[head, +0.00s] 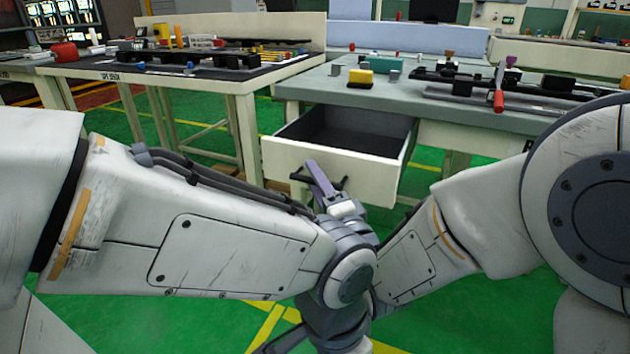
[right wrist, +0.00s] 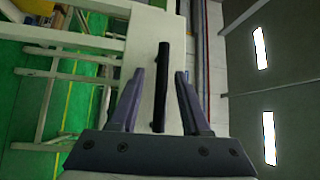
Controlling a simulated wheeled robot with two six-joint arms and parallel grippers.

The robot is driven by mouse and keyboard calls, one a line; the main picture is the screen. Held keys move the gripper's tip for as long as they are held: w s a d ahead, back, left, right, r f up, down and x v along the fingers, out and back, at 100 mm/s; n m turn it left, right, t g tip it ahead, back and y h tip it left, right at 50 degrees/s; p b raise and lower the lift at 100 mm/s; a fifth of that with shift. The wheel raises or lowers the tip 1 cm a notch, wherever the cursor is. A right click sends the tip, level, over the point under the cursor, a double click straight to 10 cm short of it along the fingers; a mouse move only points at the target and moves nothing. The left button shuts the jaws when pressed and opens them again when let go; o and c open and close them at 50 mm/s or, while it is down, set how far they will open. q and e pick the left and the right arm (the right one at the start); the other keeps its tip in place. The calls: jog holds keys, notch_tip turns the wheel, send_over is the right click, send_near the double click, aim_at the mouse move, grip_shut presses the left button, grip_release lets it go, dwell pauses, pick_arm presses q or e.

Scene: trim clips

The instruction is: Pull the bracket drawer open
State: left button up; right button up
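The drawer (head: 275,160) stands pulled out from the grey-topped workbench (head: 310,90), its dark empty inside showing. Its pale front also shows in the right wrist view (right wrist: 172,28). A black bar handle (right wrist: 162,85) is on that front; in the head view it is partly covered by my gripper. My right gripper (head: 317,172) is at the handle. In the right wrist view its purple fingers (right wrist: 160,75) are apart, one on each side of the handle, with a gap on both sides.
Green floor lies open between the tables. My arms fill much of the lower head view.

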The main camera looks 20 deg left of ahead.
notch_tip(320, 180, up, 5)
jog(key=shift+f+p, duration=0.1)
jog(key=shift+p, duration=1.15)
jog(key=shift+o, duration=0.5)
jog(key=s+d+r+p, duration=0.1)
jog(key=d+r+p, duration=0.1)
jog(key=d+r, duration=0.2)
jog(key=d, duration=0.3)
jog(key=shift+s+r, duration=0.2)
jog(key=shift+r, duration=0.05)
jog(key=d, duration=0.1)
jog(key=s+d+b, duration=0.1)
jog(key=r+b, duration=0.1)
jog(key=shift+s+d, duration=0.25)
jog(key=shift+d, duration=0.15)
jog(key=shift+c, duration=0.5)
jog(key=shift+s+d+r+b, duration=0.3)
jog(key=shift+d+r+b, duration=0.15)
jog(key=shift+d, duration=0.25)
jog(key=shift+f, duration=0.1)
